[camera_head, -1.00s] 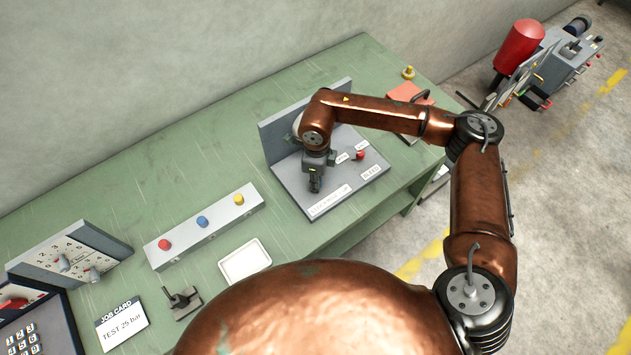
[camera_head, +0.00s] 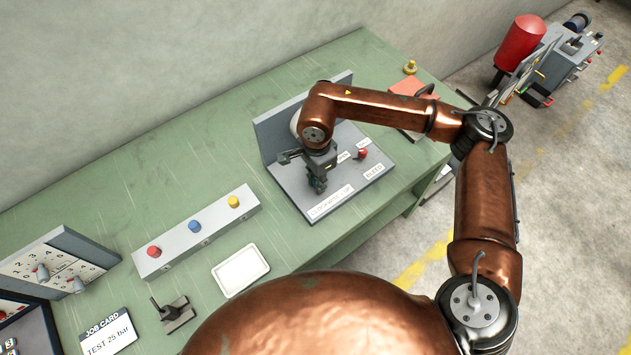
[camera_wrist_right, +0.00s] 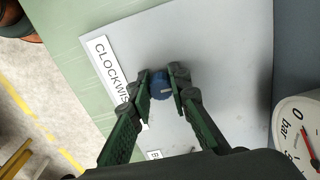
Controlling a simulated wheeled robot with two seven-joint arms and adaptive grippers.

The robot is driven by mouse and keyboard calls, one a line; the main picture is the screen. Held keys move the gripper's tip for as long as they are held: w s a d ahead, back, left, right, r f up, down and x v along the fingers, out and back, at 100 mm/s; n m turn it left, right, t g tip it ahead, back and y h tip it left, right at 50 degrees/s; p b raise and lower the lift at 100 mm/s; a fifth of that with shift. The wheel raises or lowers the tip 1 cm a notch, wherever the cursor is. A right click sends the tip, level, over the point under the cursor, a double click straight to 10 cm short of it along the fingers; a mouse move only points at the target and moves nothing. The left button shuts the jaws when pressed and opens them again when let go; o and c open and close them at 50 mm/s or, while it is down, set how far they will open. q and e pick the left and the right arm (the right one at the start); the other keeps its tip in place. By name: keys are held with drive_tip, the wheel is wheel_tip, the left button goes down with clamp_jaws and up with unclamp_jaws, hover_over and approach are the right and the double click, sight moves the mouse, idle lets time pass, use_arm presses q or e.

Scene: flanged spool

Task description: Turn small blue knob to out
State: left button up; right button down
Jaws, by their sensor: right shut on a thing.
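The small blue knob (camera_wrist_right: 161,87) shows in the right wrist view, between the two dark green fingers of my right gripper (camera_wrist_right: 160,88). The fingers are shut on it. A light mark shows on the knob's face. In the head view my right gripper (camera_head: 318,184) points down at the grey panel (camera_head: 370,172), and the knob is hidden under it. A label on the panel, partly covered by a finger in the wrist view, begins "CLOCKWIS" (camera_wrist_right: 110,68). My left gripper does not show.
A red knob (camera_head: 362,153) sits on the panel, right of the gripper. A pressure gauge (camera_wrist_right: 301,135) stands close by in the wrist view. Further left are a box with red, blue and yellow buttons (camera_head: 197,238), a white tray (camera_head: 241,285) and a job card (camera_head: 108,332).

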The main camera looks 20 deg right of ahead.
drive_tip(key=shift+n, duration=0.4)
drive_tip(key=c, duration=1.8)
unclamp_jaws()
wheel_tip(320, 180, up, 12)
